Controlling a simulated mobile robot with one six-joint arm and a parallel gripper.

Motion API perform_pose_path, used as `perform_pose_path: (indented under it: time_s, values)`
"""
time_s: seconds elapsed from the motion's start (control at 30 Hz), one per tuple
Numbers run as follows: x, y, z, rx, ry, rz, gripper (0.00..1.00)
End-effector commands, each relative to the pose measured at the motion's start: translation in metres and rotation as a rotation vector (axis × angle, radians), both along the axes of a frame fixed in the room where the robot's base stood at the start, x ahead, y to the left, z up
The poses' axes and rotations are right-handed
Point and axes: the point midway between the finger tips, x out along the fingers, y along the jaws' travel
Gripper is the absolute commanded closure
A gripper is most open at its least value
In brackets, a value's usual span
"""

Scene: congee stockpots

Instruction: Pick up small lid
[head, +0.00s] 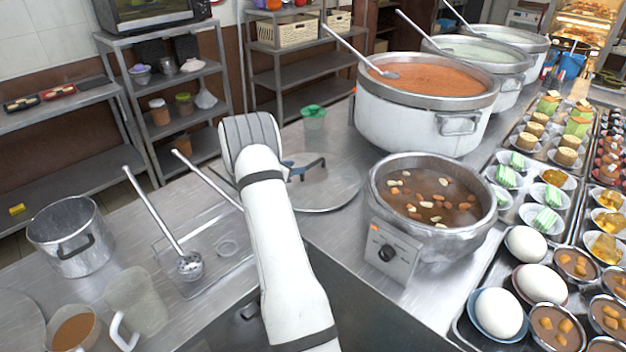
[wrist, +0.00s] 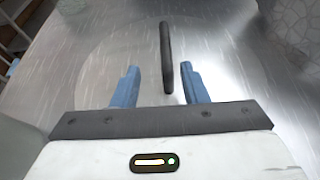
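The small lid (head: 335,192) is a round, flat, shiny metal disc lying on the steel counter in the head view. Its dark bar handle (head: 308,169) stands up near its middle. In the wrist view the handle (wrist: 166,52) runs away from me, and the lid's faint round outline (wrist: 105,50) surrounds it. My gripper (wrist: 160,76) is open, with a blue finger on each side of the handle's near end. The handle looks closer to the right finger. I cannot tell whether they touch. In the head view my arm hides part of my gripper (head: 287,171) and the lid's left side.
A pot of brown soup (head: 430,200) on a heater stands right of the lid. A large orange congee pot (head: 425,105) is behind. A green-lidded container (head: 313,117) stands beyond the lid. A ladle (head: 188,262) and an empty pot (head: 72,237) are at left.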

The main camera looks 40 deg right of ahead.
Motion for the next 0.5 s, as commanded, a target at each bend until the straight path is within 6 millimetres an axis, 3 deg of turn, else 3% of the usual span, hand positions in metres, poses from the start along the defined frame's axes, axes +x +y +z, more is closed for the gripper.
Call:
perform_pose_path:
  time_s: [0.5]
  values:
    - [-0.008,-0.059,-0.017,-0.002,0.006,-0.001,0.6]
